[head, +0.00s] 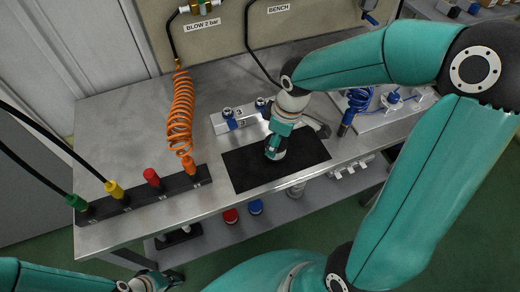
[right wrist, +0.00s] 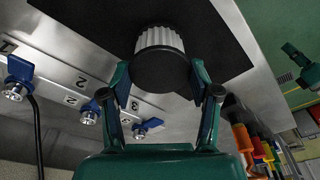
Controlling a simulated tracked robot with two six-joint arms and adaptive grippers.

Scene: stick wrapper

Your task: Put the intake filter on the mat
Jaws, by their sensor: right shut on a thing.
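The intake filter (right wrist: 160,42), a pale pleated cylinder with a black end cap, is between the fingers of my right gripper (right wrist: 163,75), which is shut on it. In the head view the filter (head: 280,154) is partly covered by my right gripper (head: 274,150), over the middle of the black mat (head: 246,176). The mat (right wrist: 100,22) also shows behind the filter in the right wrist view. I cannot tell whether the filter touches the mat. My left gripper (head: 168,280) is low at the bottom left, away from the bench; its finger opening is unclear.
A numbered valve block (head: 222,122) with blue handles stands behind the mat. A black rack (head: 135,197) with coloured couplings and an orange coiled hose (head: 180,110) are to the left. A blue coiled hose (head: 358,100) is to the right. The left back of the bench is clear.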

